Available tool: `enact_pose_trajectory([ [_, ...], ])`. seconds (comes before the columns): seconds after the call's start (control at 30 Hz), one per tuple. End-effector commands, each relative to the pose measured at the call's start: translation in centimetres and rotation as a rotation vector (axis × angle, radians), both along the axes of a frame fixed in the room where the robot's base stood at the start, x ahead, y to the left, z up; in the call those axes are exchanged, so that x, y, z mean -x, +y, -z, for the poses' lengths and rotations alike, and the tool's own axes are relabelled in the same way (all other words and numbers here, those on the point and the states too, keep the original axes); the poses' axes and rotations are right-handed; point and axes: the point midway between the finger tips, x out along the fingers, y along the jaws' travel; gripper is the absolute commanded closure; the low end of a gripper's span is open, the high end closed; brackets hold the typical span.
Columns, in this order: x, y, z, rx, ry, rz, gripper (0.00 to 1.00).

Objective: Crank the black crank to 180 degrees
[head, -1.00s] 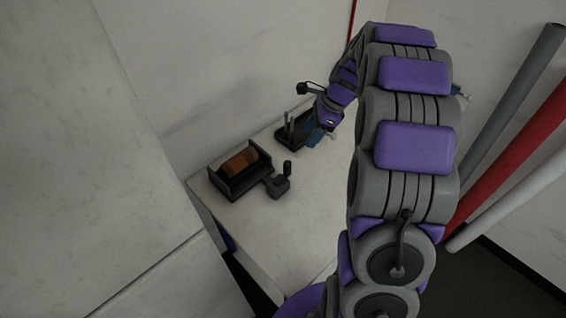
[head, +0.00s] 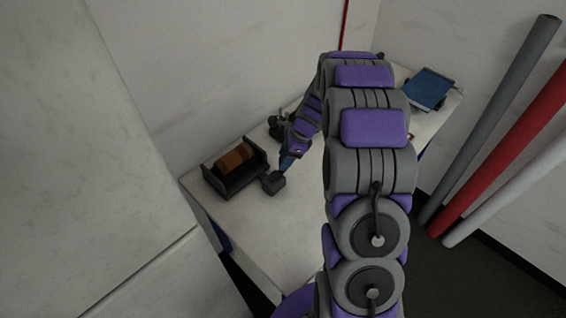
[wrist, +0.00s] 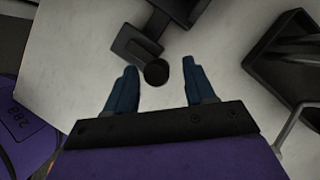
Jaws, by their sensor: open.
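The black crank (head: 273,184) stands on the white table beside a dark holder with a brown roll. Its upper handle is largely hidden behind my gripper in the head view. In the wrist view the crank's round knob (wrist: 156,73) shows end-on at the end of a dark arm. My gripper (head: 286,165) is over the crank. Its two blue fingers are open in the wrist view (wrist: 159,84), one on each side of the knob, with visible gaps. I cannot tell how far the knob is below the fingertips.
The dark holder (head: 213,180) with the brown roll (head: 234,158) stands just left of the crank. Another black item (wrist: 262,63) lies right in the wrist view. The front of the white table (head: 262,235) is clear.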

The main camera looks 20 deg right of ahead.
Motion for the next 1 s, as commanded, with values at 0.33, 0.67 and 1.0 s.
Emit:
enact_pose_trajectory([
  [0.33, -0.4, 0.6, 2.6, -0.002, 0.000, 0.000, 0.46],
  [0.67, -0.4, 0.6, 2.6, -0.002, 0.000, 0.000, 0.54],
  [1.0, -0.3, 0.9, 2.5, -0.001, 0.001, -0.002, 0.87],
])
